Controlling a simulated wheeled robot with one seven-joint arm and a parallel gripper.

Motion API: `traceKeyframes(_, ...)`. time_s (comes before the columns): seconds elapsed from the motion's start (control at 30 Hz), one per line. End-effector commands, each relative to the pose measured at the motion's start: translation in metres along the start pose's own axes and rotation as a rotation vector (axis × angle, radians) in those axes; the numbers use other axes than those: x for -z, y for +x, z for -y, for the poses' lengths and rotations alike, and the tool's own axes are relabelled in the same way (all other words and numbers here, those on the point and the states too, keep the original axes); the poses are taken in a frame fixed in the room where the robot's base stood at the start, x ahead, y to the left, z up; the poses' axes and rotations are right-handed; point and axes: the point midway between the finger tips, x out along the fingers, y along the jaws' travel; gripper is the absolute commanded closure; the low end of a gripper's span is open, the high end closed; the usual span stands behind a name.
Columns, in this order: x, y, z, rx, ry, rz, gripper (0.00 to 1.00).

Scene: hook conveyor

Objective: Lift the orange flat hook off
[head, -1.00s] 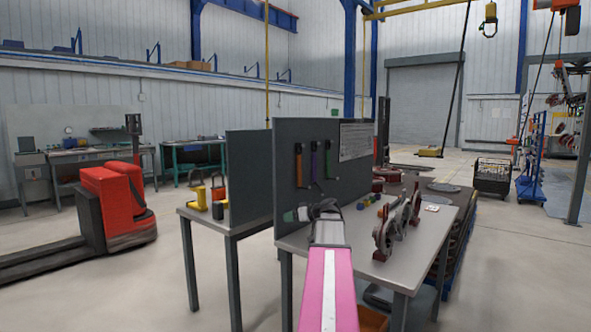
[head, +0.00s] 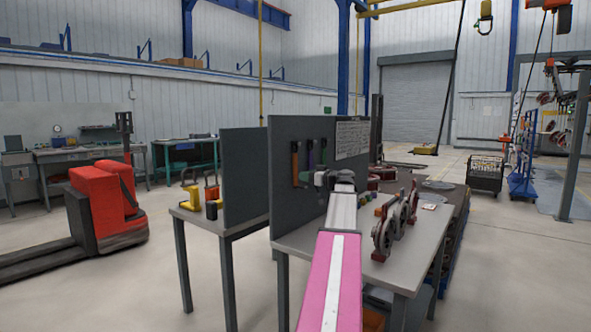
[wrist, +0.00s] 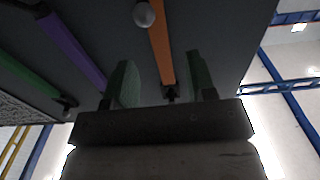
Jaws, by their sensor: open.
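The orange flat hook (head: 295,164) hangs upright on the grey panel, leftmost of three. In the wrist view it is a long orange strip (wrist: 160,48) with a dark fitting at its near end. My gripper (head: 307,178) is close to the panel, by the lower part of the hooks. Its two green fingers are apart, and the orange strip shows between them (wrist: 161,80) in the wrist view. I cannot tell whether the fingers reach past it in depth. No contact shows.
A purple hook (head: 311,158) and a green hook (head: 323,151) hang right of the orange one on the panel (head: 283,135). A round knob (wrist: 144,14) is near the orange strip. Flanged wheel parts (head: 382,240) stand on the table (head: 412,262) right of my arm.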

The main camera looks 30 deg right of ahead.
Motion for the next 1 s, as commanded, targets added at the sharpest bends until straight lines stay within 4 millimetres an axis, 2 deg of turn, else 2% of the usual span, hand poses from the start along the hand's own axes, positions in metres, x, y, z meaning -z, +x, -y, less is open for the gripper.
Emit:
traceKeyframes(0.17,0.003,0.014,-0.001,0.000,0.000,0.000,0.49)
traceKeyframes(0.4,0.006,0.046,-0.002,0.000,0.001,0.000,0.49)
traceKeyframes(0.67,0.006,0.051,-0.001,-0.001,0.001,0.000,0.49)
traceKeyframes(0.73,0.006,0.051,-0.001,-0.001,0.001,0.000,0.65)
traceKeyframes(0.83,0.006,0.051,-0.001,-0.001,0.001,0.000,0.98)
traceKeyframes(1.0,0.006,0.051,-0.001,-0.001,0.001,0.000,1.00)
